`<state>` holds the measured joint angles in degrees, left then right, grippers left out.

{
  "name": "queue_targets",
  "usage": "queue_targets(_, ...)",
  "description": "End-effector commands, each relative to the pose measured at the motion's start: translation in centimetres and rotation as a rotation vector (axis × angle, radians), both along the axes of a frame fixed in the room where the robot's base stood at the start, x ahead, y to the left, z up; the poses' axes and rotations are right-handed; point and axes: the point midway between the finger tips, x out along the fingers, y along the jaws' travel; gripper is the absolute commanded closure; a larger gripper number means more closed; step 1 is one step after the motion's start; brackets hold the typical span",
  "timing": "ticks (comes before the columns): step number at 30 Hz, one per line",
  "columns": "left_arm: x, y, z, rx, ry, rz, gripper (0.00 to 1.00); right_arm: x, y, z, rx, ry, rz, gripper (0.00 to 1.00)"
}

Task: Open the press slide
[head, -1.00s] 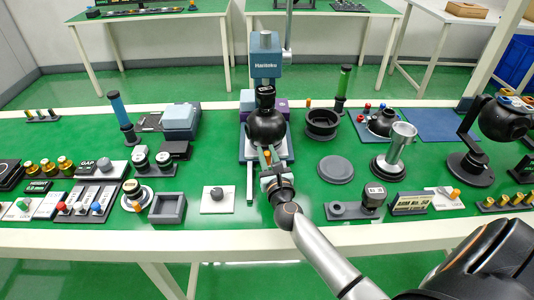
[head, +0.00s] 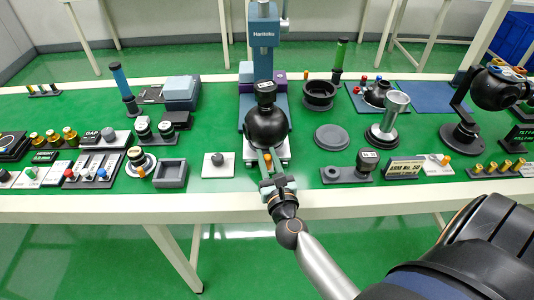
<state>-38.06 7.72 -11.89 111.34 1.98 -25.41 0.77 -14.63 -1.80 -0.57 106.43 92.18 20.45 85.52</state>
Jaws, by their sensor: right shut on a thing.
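The blue press (head: 263,33) stands at the middle of the bench. Its pale slide plate (head: 284,153) sticks out toward the bench's front edge, clear of the press column. A black rounded fixture with a dark cap (head: 266,127) sits upright on the slide. My right gripper (head: 268,164) is at the slide's front and is shut on what looks like its handle, which the fingers mostly hide. My left gripper is not in view.
Left of the slide are a small knob plate (head: 218,165) and a grey square tray (head: 170,174). To the right are a flat grey disc (head: 331,137) and a grey block fixture (head: 347,174). A metal cup (head: 394,108) stands farther right. Green bench surface between them is free.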

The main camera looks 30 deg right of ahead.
Motion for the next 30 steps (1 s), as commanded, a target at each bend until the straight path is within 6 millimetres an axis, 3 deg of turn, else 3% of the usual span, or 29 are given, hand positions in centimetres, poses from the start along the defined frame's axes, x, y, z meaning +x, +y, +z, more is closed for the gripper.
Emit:
queue_targets(6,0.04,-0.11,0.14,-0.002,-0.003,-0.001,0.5,-0.21,0.33,-0.45,0.005,0.01,0.006,1.0)
queue_targets(7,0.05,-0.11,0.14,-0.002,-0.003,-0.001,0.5,-0.21,0.35,-0.46,0.005,0.01,0.006,0.71)
queue_targets(15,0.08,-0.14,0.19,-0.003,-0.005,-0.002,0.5,-0.13,0.23,-0.32,0.004,0.007,0.004,0.43)
queue_targets(30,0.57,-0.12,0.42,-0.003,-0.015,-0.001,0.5,0.07,0.41,-0.22,0.003,0.004,0.003,0.43)
